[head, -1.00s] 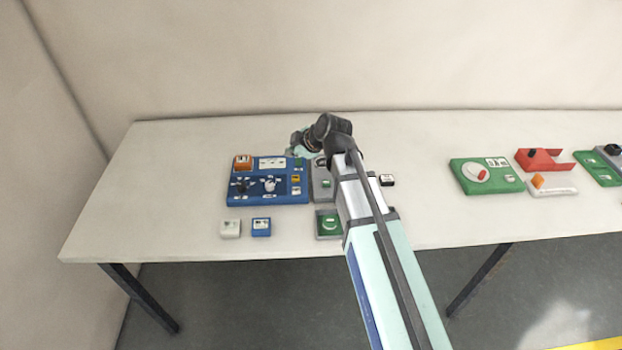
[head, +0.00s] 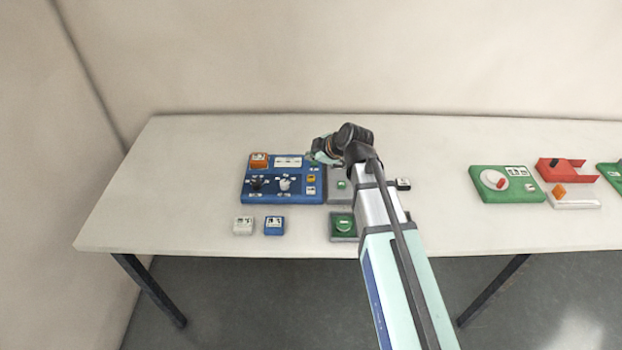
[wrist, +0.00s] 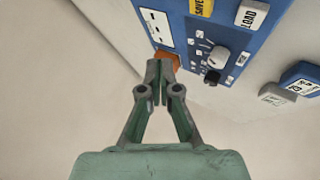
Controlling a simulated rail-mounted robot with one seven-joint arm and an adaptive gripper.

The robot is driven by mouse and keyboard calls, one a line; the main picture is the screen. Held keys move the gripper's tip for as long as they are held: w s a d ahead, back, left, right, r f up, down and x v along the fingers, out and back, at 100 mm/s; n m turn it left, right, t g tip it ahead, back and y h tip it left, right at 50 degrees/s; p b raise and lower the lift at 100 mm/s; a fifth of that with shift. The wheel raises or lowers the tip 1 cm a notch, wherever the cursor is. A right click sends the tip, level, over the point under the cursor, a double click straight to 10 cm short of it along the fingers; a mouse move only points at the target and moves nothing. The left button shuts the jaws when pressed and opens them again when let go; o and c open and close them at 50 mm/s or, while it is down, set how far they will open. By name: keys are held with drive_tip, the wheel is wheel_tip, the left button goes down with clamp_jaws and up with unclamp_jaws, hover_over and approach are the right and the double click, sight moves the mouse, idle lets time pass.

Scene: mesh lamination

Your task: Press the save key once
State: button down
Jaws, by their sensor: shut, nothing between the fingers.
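The blue panel (head: 265,198) lies on the table left of my arm. Its yellow save key (head: 311,178) is near its right edge, above a white load key (head: 311,190). In the wrist view the save key (wrist: 202,7), with its "SAVE" label, is cut by the top edge, with the load key (wrist: 252,14) beside it. My gripper (wrist: 159,76) is shut and empty. Its tips appear over the panel's orange block in that view, apart from the save key. In the head view my wrist largely hides the fingers, near the panel's upper right corner.
The panel also carries an orange block (head: 259,159), a black knob (head: 256,186) and a white knob (head: 285,185). Small white (head: 243,226) and blue (head: 274,225) boxes lie in front. A grey unit (head: 338,198) and green button box (head: 343,227) sit right, partly behind my arm.

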drive_tip(key=b, duration=0.2)
hover_over(312, 178)
wheel_tip(312, 178, down, 5)
drive_tip(key=shift+r, duration=0.1)
drive_tip(key=shift+f+b, duration=0.5)
drive_tip(key=shift+f, duration=0.05)
drive_tip(key=shift+f, duration=0.15)
idle(0.8)
drive_tip(key=shift+f+b, duration=0.3)
drive_tip(key=shift+b, duration=0.35)
drive_tip(key=shift+s+f+b, duration=0.1)
drive_tip(key=shift+f+b, duration=0.35)
drive_tip(key=shift+b, duration=0.1)
idle(0.5)
drive_tip(key=shift+r, duration=0.9)
drive_tip(key=shift+r, duration=0.1)
